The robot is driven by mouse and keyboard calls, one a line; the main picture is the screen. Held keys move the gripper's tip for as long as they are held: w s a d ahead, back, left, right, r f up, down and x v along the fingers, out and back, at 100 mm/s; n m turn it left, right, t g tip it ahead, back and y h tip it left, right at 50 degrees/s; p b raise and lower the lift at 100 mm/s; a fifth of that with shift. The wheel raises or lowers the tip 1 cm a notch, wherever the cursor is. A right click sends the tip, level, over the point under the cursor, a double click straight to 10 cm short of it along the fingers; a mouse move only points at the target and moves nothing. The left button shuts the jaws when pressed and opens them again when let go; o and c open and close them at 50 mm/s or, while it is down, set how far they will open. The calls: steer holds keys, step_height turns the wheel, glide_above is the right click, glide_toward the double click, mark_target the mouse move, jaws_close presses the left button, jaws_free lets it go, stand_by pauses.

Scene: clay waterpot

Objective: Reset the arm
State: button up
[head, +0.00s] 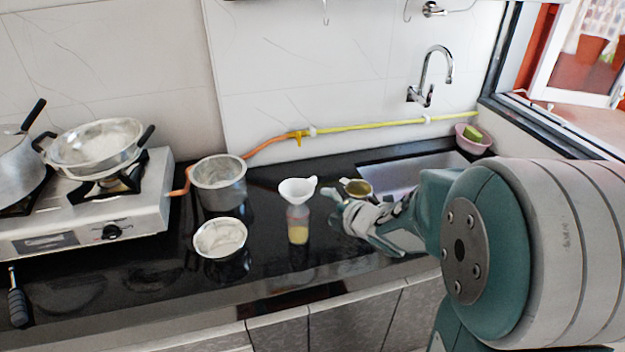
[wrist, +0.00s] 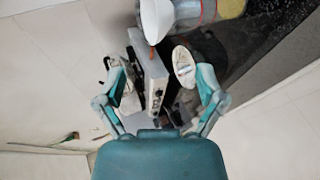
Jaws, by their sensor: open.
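My gripper (head: 343,208) is over the black counter (head: 270,265), right of a clear bottle (head: 298,226) holding yellow contents, with a white funnel (head: 298,190) in its neck. In the wrist view my gripper (wrist: 157,76) has its two fingers spread apart, with nothing held between them. The funnel (wrist: 157,20) and bottle (wrist: 200,12) show there at the top, beyond the fingers. No clay waterpot is visible.
A steel pot (head: 219,182) and a small bowl (head: 220,238) stand left of the bottle. A stove (head: 130,215) with pans is further left. A sink (head: 400,172), tap (head: 432,75) and pink basin (head: 472,140) lie behind my arm. The window is at right.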

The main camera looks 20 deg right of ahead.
steer(key=s+d+r+m+g+h, duration=0.25)
steer(key=s+r+m+h, duration=0.4)
steer(key=m, duration=0.55)
steer(key=s+a+m+g+y, duration=0.1)
steer(key=s+a+m+g, duration=0.1)
steer(key=s, duration=0.6)
steer(key=s+a+m+g+y, duration=0.1)
steer(key=s+a+m+g, duration=0.1)
steer(key=s+a+m, duration=0.3)
steer(key=s+m, duration=0.2)
steer(key=s, duration=0.1)
steer(key=shift+s+r+m+y, duration=0.25)
steer(key=shift+r+m+y, duration=0.05)
steer(key=shift+r+y, duration=0.1)
steer(key=shift+g, duration=0.25)
steer(key=shift+s+r, duration=0.15)
steer(key=shift+s, duration=0.4)
